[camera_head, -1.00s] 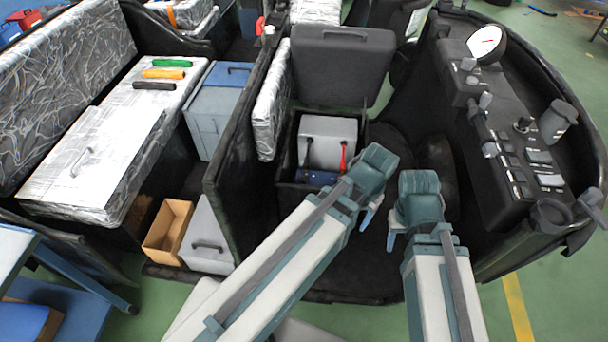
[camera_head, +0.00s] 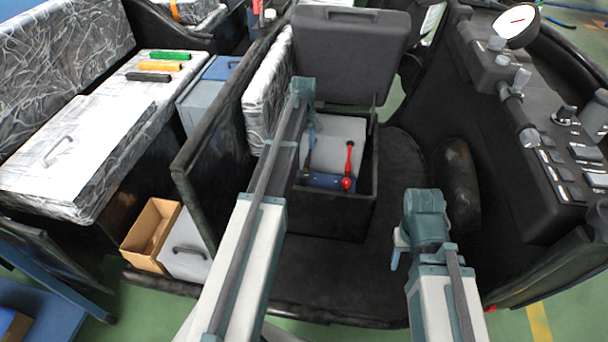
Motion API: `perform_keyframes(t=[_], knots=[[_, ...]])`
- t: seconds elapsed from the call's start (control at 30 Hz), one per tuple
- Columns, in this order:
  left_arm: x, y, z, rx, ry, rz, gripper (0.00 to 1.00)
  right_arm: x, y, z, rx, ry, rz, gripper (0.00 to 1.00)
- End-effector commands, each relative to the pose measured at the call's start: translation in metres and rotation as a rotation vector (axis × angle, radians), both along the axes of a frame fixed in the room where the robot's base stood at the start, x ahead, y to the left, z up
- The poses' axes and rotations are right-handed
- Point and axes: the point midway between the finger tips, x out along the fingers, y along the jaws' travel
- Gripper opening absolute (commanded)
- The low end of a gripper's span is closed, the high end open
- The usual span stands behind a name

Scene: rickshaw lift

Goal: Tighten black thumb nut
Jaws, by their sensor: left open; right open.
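The grey battery (camera_head: 340,133) sits in an open black box (camera_head: 338,222). A red cable (camera_head: 349,158) and a red knob (camera_head: 347,184) show at the battery's right side. My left gripper (camera_head: 312,135) is over the left part of the battery, pointing down, open, with nothing seen in it. The black cable end (camera_head: 306,170) shows just below its fingers. The black thumb nut is not clearly seen; it is too small or hidden by my gripper. My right gripper (camera_head: 400,246) is open and empty, over the dark floor to the right of the box.
The box's raised black lid (camera_head: 348,55) stands behind the battery. A black partition (camera_head: 215,165) with a wrapped seat (camera_head: 268,95) is close on the left. The control panel (camera_head: 560,150) stands at the right. The dark floor (camera_head: 385,275) between is clear.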

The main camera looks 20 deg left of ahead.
Motion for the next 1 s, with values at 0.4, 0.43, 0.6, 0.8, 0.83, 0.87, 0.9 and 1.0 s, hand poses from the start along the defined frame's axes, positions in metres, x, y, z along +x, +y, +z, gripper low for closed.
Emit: perform_keyframes(t=[0.4, 0.43, 0.6, 0.8, 0.83, 0.87, 0.9, 1.0], knots=[[0.0, -0.001, -0.043, 0.0, 0.0, -0.003, 0.71, 0.0, 0.0, -0.043, 0.0, 0.0, 0.0, 0.5], [0.0, -0.001, -0.047, 0.0, 0.0, -0.003, 0.71, 0.0, 0.0, -0.048, 0.0, 0.0, 0.0, 0.5], [0.0, -0.001, -0.072, 0.0, 0.0, -0.003, 0.71, 0.0, 0.0, -0.072, 0.0, 0.0, 0.0, 0.5], [0.0, -0.001, -0.1, 0.0, 0.0, -0.003, 0.71, 0.0, 0.0, -0.1, 0.0, 0.0, 0.0, 0.5], [0.0, -0.001, -0.104, 0.0, 0.0, -0.003, 0.71, 0.0, 0.0, -0.104, -0.001, 0.0, 0.0, 0.5], [0.0, -0.001, -0.108, 0.0, 0.0, -0.003, 0.71, 0.0, 0.0, -0.108, -0.001, 0.0, 0.0, 0.5], [0.0, -0.001, -0.114, 0.0, 0.0, -0.003, 0.71, 0.0, 0.0, -0.114, -0.001, 0.0, 0.0, 0.5], [0.0, -0.001, -0.126, 0.0, 0.0, -0.003, 0.71, 0.0, 0.0, -0.126, -0.003, -0.001, 0.001, 0.5]])
